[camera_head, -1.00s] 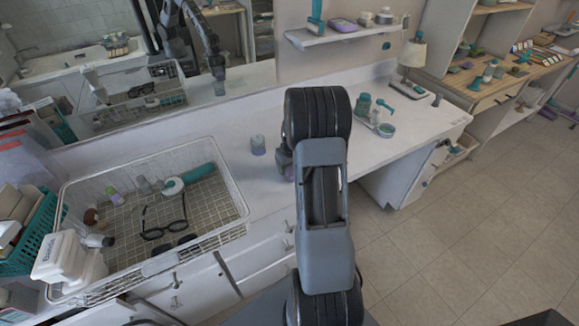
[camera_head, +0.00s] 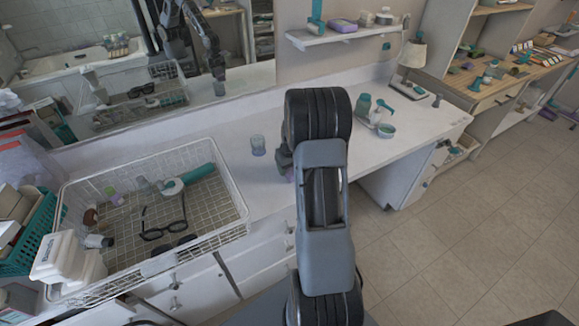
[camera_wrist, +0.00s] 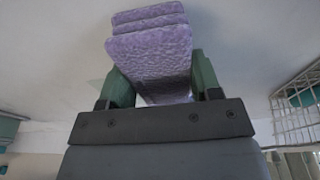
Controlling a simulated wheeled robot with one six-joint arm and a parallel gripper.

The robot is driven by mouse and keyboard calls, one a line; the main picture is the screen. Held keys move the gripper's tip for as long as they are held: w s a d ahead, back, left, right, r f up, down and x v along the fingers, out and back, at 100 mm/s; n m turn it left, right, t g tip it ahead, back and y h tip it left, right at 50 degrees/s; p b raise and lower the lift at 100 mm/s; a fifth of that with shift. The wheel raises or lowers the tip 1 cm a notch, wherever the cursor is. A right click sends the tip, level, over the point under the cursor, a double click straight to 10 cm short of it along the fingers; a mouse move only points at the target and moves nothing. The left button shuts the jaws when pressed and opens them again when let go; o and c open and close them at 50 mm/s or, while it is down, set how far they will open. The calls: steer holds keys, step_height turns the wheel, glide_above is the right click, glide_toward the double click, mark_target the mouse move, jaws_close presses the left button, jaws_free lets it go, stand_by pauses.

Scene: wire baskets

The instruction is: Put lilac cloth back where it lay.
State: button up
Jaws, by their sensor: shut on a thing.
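The lilac cloth (camera_wrist: 150,52) is a folded, layered bundle in the wrist view. My gripper (camera_wrist: 157,82) is shut on it, with one green finger on each side. The pale counter (camera_wrist: 55,65) lies behind it; I cannot tell whether the cloth touches it. In the head view my own arm hides most of the gripper and cloth; only a small lilac patch (camera_head: 290,174) shows beside the arm, over the counter (camera_head: 225,130).
A small tumbler (camera_head: 258,145) stands just left of my arm. A white wire basket (camera_head: 245,215) with glasses and bottles is further left. A tray with a jar and bowl (camera_head: 385,130) and a lamp (camera_head: 412,55) are to the right. A shelf (camera_head: 335,36) hangs above.

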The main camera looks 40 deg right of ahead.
steer(key=shift+f+b, duration=0.5)
steer(key=shift+f, duration=0.1)
stand_by(0.5)
steer(key=o, duration=0.9)
steer(key=shift+r, duration=0.25)
steer(key=shift+s+r+p, duration=0.2)
steer(key=shift+r+p, duration=0.6)
steer(key=shift+r, duration=0.45)
steer(key=shift+s+r+p, duration=0.25)
steer(key=shift+r+p, duration=0.6)
steer(key=shift+r, duration=0.4)
steer(key=shift+s+r+p, duration=0.2)
steer(key=shift+r+p, duration=0.6)
steer(key=shift+r, duration=0.45)
steer(key=r, duration=0.4)
steer(key=s+r+b, duration=0.1)
steer(key=r, duration=0.4)
steer(key=s+r, duration=0.1)
steer(key=r, duration=0.3)
steer(key=shift+a+r, duration=0.15)
steer(key=shift+r, duration=0.15)
